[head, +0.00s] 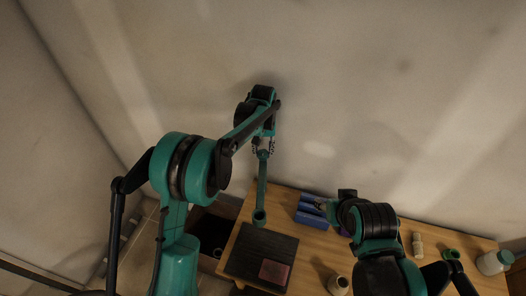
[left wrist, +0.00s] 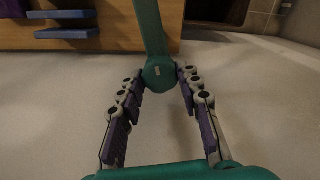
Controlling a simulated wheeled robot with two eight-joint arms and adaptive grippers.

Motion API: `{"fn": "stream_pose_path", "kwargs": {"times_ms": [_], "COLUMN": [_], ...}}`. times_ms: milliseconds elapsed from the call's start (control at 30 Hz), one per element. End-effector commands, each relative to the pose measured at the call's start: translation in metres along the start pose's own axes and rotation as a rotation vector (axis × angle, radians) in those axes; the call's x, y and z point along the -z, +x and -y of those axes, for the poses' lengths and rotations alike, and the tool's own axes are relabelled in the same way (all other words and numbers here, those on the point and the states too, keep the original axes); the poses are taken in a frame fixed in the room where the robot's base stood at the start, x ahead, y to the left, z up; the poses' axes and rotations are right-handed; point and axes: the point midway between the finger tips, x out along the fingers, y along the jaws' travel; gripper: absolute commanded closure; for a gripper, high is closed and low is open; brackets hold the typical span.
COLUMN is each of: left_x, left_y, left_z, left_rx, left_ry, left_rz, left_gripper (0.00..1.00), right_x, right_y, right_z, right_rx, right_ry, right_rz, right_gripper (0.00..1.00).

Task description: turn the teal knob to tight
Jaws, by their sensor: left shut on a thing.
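The clearest teal knob-like part is a round end with a small white mark, seen in the left wrist view (left wrist: 158,72). A teal bar runs from it, and in the head view this bar (head: 262,185) reaches down to a ring-like end over the table. My left gripper (head: 263,147) is shut on the round end, with one finger on each side; it also shows in the left wrist view (left wrist: 160,85). I cannot tell how the bar is fixed, or any tight marking. My right gripper (head: 324,206) is near the blue blocks, its fingers unclear.
A dark bin (head: 208,228) stands left. The pale wall behind is bare.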

Motion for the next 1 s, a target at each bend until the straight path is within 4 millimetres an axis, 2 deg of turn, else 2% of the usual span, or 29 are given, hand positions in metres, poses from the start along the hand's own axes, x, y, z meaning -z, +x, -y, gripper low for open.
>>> {"fn": "stream_pose_path", "kwargs": {"times_ms": [400, 1000], "left_x": [0.0009, 0.0009], "left_y": [-0.0020, -0.0022], "left_z": [0.0002, 0.0005], "left_rx": [0.001, 0.001], "left_ry": [0.229, 0.276], "left_rz": [-0.003, -0.002], "left_gripper": [0.95, 0.95], "right_x": [-0.0013, -0.0015], "right_y": [0.0018, 0.0021], "right_z": [0.0000, 0.0000], "right_rx": [0.000, 0.000], "right_ry": [0.000, 0.000], "right_rz": [0.000, 0.000], "right_gripper": [0.55, 0.55]}}
